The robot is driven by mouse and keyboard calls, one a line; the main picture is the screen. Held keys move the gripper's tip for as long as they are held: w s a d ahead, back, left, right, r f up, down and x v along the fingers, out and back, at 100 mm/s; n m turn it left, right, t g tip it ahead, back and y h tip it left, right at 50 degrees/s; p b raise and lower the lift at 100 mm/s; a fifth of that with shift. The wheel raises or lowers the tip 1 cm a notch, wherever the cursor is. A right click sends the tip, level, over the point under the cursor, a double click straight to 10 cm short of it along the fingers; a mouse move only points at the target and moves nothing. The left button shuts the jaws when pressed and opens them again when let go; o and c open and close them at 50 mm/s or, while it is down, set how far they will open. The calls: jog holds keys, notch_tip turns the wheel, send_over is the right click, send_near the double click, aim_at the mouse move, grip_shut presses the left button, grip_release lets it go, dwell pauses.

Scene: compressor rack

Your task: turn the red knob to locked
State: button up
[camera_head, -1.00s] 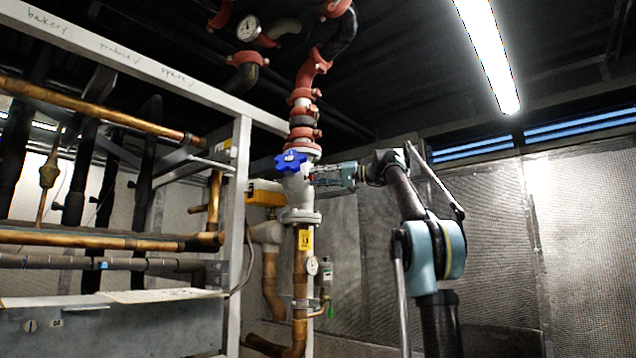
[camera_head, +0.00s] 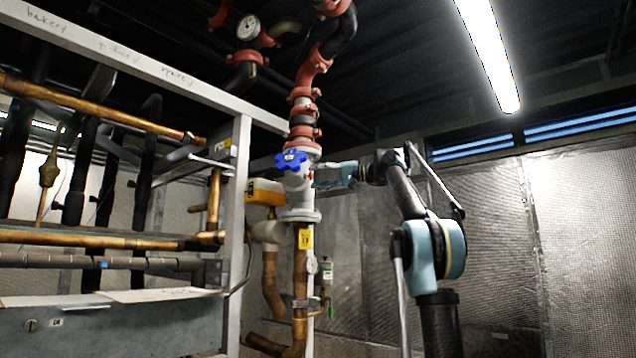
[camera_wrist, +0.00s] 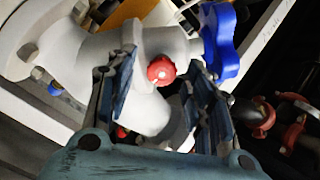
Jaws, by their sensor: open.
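The red knob (camera_wrist: 161,70) is small and round and sits on the side of a white valve body (camera_wrist: 150,112) in the wrist view. A pale mark shows near its lower edge. My gripper (camera_wrist: 166,84) is open, with one blue-grey finger left of the knob and the other to its right and lower. I see a gap on each side, and no clear contact. In the head view my gripper (camera_head: 328,175) reaches the valve from the right; the knob is too small there to make out well.
A white frame post (camera_head: 238,225) and copper pipes stand left.

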jog(key=s+d, duration=0.1)
jog(key=d, duration=1)
jog(key=shift+s+d, duration=0.4)
jog(key=shift+f, duration=0.1)
